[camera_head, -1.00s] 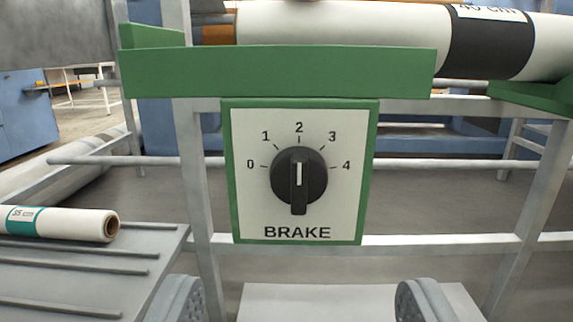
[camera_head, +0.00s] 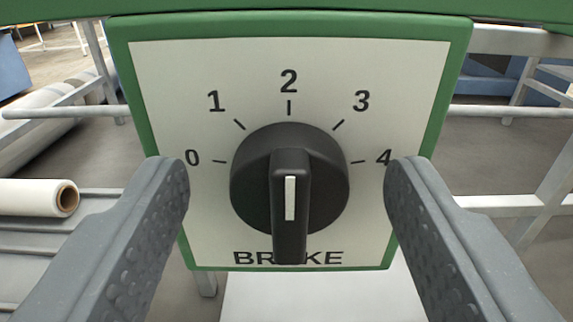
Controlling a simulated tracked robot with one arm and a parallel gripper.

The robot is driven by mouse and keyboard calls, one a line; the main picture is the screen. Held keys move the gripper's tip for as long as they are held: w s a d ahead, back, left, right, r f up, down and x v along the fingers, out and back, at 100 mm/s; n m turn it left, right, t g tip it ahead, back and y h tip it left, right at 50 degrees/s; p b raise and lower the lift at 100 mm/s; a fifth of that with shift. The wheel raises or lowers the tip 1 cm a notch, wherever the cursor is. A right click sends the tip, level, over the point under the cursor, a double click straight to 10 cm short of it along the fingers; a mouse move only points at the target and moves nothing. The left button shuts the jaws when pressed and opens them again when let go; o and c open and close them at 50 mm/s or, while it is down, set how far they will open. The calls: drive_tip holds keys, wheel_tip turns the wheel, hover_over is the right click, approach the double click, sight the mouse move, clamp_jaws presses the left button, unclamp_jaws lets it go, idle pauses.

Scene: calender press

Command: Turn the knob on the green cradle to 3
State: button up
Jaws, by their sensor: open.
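The black knob (camera_head: 290,195) sits in the middle of a white dial plate (camera_head: 165,75) with a green border, marked 0 to 4 and BRAKE. The plate hangs below the green cradle (camera_head: 250,5), of which only the lower edge shows. The knob's grip bar stands upright, and its white line is vertical, in line with the 2. The 3 lies up and to the right. My gripper (camera_head: 288,172) is open, with one finger on each side of the knob and a wide gap to it on both sides. The knob's lower end covers part of the word BRAKE.
A white roll (camera_head: 30,197) lies on a grey ribbed table (camera_head: 95,205) at the left. Grey frame rails (camera_head: 535,110) run behind the plate. A pale flat surface (camera_head: 300,300) lies below it. The space between my fingers and the knob is clear.

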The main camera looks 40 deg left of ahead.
drive_tip(key=c, duration=1)
drive_tip(key=shift+o, duration=0.2)
drive_tip(key=shift+a, duration=0.55)
drive_tip(key=shift+d+f, duration=0.1)
drive_tip(key=shift+d, duration=0.25)
drive_tip(key=shift+d+m+p, duration=0.1)
drive_tip(key=shift+m+p, duration=0.4)
drive_tip(key=shift+p, duration=0.6)
drive_tip(key=m+p, duration=0.2)
drive_tip(key=p, duration=0.2)
drive_tip(key=shift+d+r, duration=0.1)
drive_tip(key=shift+r, duration=0.1)
drive_tip(key=m+p, duration=0.4)
drive_tip(key=p, duration=0.1)
drive_tip(key=shift+w+d+f+m, duration=0.15)
drive_tip(key=shift+m, duration=0.25)
drive_tip(key=shift+p, duration=0.3)
